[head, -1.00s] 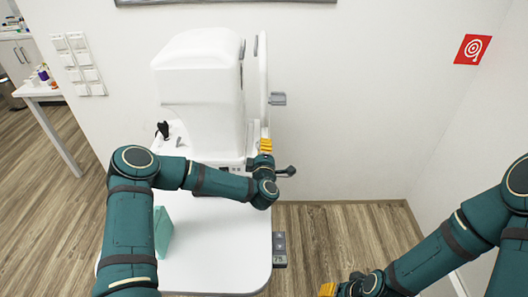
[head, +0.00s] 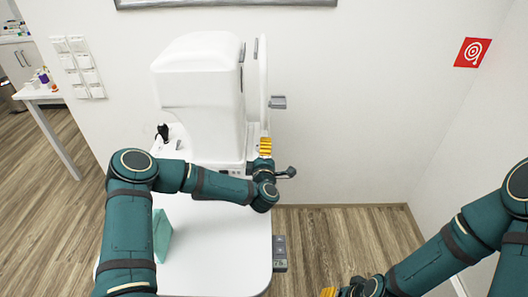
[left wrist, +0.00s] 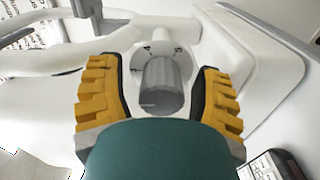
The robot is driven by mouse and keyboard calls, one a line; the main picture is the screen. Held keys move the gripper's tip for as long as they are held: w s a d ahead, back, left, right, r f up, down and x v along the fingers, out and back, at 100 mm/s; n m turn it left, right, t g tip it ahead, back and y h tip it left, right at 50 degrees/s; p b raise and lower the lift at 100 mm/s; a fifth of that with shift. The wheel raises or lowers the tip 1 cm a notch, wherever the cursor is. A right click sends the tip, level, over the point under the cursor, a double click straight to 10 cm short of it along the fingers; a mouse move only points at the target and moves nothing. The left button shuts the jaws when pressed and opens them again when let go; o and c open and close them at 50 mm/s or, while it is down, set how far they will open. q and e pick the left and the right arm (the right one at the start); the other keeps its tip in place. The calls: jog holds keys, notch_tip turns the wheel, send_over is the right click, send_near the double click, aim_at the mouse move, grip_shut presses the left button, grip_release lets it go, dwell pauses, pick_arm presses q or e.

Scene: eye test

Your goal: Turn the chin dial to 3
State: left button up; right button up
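The chin dial (left wrist: 166,82) is a grey ribbed cylinder on the white eye-test machine (head: 198,95). In the left wrist view it lies between the two yellow fingers of my left gripper (left wrist: 160,100). That gripper is open, with a gap between each finger and the dial. In the head view my left gripper (head: 265,147) is at the machine's right side, and the dial cannot be made out there. My right gripper (head: 328,293) is mostly cut off at the bottom edge.
The machine stands on a white table (head: 215,270) with a teal object (head: 162,235) at its left. A grey control box (head: 280,253) is on the table's right edge. A side table (head: 48,92) stands far left. Floor is free right of the table.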

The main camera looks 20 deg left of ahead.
pick_arm(q)
jog(key=shift+s, duration=0.1)
jog(key=v, duration=1.2)
